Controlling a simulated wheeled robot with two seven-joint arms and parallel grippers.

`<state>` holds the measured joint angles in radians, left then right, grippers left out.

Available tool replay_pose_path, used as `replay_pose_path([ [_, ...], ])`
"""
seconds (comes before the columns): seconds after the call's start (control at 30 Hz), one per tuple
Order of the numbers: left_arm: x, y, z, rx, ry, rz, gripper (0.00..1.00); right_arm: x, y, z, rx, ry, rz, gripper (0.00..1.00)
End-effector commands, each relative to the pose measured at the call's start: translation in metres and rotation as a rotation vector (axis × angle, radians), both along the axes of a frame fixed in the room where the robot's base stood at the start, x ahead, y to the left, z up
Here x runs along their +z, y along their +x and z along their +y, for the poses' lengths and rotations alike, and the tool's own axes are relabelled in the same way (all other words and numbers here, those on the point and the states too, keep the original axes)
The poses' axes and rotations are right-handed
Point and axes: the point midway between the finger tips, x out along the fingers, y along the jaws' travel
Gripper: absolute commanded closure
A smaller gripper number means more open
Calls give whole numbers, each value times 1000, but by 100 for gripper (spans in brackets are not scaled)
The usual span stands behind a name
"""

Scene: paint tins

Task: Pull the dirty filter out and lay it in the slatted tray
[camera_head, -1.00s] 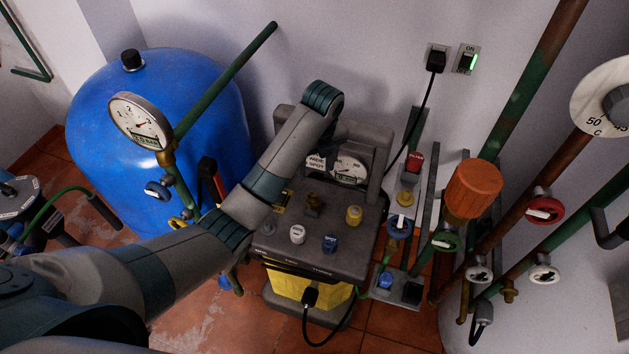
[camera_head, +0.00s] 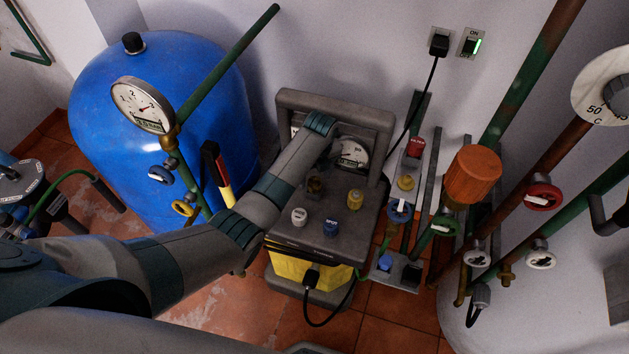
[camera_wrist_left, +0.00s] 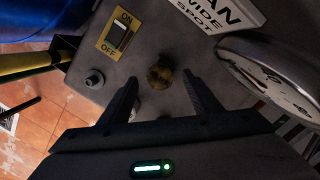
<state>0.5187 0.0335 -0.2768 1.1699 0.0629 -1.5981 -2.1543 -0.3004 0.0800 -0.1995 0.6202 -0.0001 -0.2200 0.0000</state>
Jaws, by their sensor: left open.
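I cannot pick out the dirty filter or the slatted tray for certain in either view. My left arm reaches over a grey machine with a yellow base (camera_head: 308,277) in the head view, and its wrist hides the gripper there. In the left wrist view my left gripper (camera_wrist_left: 165,98) is open and empty, its two dark fingers apart. A round brass knob (camera_wrist_left: 160,74) shows just beyond the fingertips, roughly between them, with no visible contact. My right gripper is not in view.
An ON/OFF switch (camera_wrist_left: 119,34) and a dial gauge (camera_wrist_left: 272,66) flank the knob. A blue tank (camera_head: 100,110) stands left of the machine. Pipes with valves and an orange ridged cylinder (camera_head: 473,178) stand to the right. A black cable (camera_head: 421,100) runs down from the wall socket.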

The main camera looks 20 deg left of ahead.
Motion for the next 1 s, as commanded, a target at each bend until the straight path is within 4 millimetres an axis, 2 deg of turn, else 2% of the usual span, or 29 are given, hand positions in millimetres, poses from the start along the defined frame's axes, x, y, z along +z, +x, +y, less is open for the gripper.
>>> replay_pose_path([
  [0.1,-15,1,0,0,-1,1,43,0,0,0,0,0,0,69],
  [0.3,-30,2,2,-1,-1,1,43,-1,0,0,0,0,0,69],
  [0.67,-33,3,2,-1,-1,-1,43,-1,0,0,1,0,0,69],
  [0.87,-32,3,2,-1,-1,-1,87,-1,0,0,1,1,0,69],
  [0.9,-32,3,2,-1,-1,-1,87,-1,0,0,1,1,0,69],
  [0.93,-32,3,2,-1,-1,-1,70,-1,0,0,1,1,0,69],
  [1.0,-32,3,2,-1,-1,-1,87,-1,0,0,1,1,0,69],
])
